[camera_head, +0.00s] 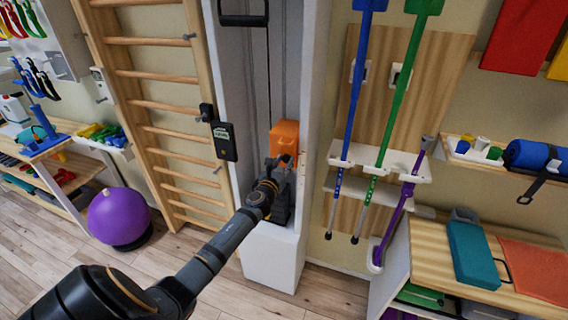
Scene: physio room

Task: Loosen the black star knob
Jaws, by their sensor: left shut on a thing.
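My left arm reaches in from the lower left to a tall white column unit. My left gripper (281,166) is at the lower front of an orange block (285,135) inside the column. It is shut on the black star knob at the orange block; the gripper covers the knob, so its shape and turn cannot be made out. My right gripper is not in view.
The white column's side wall (312,90) stands close to the right of my gripper, with a cable and black handle (243,18) above. Wooden wall bars (165,105) are left. Crutches (355,95) hang right. A purple ball (118,216) sits on the floor.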

